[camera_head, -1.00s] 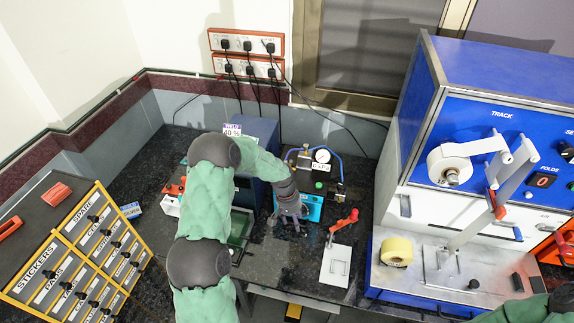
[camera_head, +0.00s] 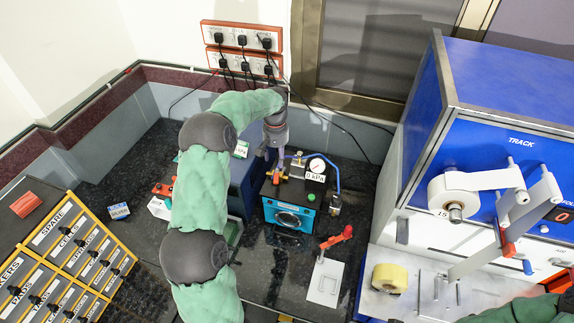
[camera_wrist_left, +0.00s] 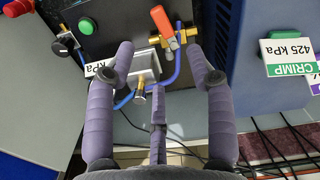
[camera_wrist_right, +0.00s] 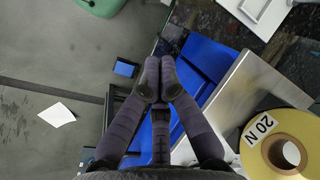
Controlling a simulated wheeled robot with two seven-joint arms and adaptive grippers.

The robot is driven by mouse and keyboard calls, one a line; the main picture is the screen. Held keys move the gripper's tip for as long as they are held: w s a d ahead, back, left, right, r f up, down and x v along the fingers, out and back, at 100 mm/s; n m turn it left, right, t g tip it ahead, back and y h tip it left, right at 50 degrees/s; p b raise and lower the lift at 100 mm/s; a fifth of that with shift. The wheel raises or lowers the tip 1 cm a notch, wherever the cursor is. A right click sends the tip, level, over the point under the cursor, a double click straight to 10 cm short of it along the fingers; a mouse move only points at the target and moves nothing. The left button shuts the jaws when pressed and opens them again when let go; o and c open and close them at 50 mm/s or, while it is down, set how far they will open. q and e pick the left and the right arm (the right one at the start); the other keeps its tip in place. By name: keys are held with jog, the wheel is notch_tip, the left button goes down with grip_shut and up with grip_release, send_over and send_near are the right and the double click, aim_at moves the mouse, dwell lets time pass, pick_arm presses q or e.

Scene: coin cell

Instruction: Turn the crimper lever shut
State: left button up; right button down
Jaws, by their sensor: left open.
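The crimper (camera_head: 289,217), a black box with a teal front and a round dark port, stands at the back of the bench. In the left wrist view, an orange lever (camera_wrist_left: 162,22) sits on a brass valve on its dark face. My left gripper (camera_wrist_left: 163,70) is open, its purple-grey fingers spread to either side of the valve, with the lever between and beyond the tips. No contact shows. My right gripper (camera_wrist_right: 157,82) is shut and empty.
A gauge marked 0 kPa (camera_head: 316,168) and a blue hose stand on the crimper. A red-handled lever on a white plate (camera_head: 325,282) stands in front right. A blue TRACK machine (camera_head: 490,140) fills the right. A yellow-framed drawer rack (camera_head: 68,250) is at left.

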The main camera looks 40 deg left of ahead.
aim_at(278, 177)
pick_arm(q)
notch_tip(278, 177, down, 11)
jog(key=shift+w+r+p, duration=0.15)
jog(key=shift+r+p, duration=0.05)
jog(key=shift+p, duration=0.35)
grip_shut()
